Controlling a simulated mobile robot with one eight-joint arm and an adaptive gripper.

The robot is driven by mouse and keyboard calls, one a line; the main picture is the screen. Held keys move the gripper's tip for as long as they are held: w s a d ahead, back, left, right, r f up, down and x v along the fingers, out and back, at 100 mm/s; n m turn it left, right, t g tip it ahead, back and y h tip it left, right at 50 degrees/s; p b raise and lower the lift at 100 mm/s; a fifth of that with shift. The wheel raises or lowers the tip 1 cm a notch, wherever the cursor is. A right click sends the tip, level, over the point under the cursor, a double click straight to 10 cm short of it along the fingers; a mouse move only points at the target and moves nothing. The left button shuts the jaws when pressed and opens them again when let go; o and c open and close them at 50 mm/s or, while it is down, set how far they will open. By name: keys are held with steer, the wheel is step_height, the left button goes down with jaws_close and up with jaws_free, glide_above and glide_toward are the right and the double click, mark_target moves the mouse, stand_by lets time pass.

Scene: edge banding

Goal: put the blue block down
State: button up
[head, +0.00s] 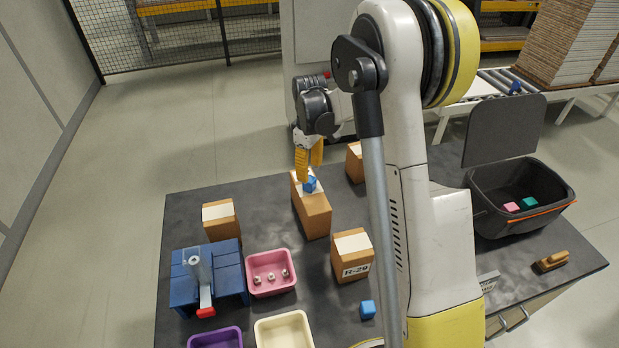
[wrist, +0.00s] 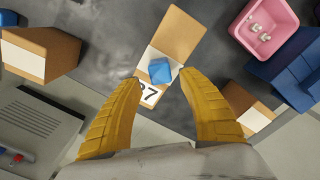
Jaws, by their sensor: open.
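The blue block (head: 310,184) rests on top of a cardboard box (head: 314,214), on its white label. In the wrist view the blue block (wrist: 160,71) sits beyond and between my fingertips, slightly turned on the box top, with part of a printed number showing beside it. My gripper (head: 309,158) has yellow fingers and is above the box. In the wrist view my gripper (wrist: 168,84) is open, its fingers spread on either side with nothing held between them. The block looks clear of both fingers there.
Other boxes (head: 220,219) (head: 351,257) (head: 354,162) stand around on the dark table (head: 185,215). A pink bin (head: 270,288) with small parts, a blue fixture (head: 178,291), and cream and purple bins are at the front.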

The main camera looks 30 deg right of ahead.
steer(key=s+a+r+m+t, duration=0.1)
steer(key=s+a+r, duration=0.1)
steer(key=s+r, duration=0.3)
steer(key=s+a+r+m+t+p, duration=0.1)
steer(key=s+a+r, duration=0.15)
steer(key=r, duration=0.45)
steer(key=s+a+r+m+t, duration=0.1)
steer(key=s+a+r, duration=0.15)
steer(key=r, duration=0.25)
steer(key=s+a+m+t, duration=0.2)
steer(key=s, duration=0.5)
steer(key=s+a+m+t, duration=0.1)
steer(key=s+a+t, duration=0.1)
steer(key=s, duration=0.5)
steer(key=shift+s+a+r+m, duration=0.15)
steer(key=shift+s+a+m, duration=0.25)
steer(key=shift+a, duration=0.25)
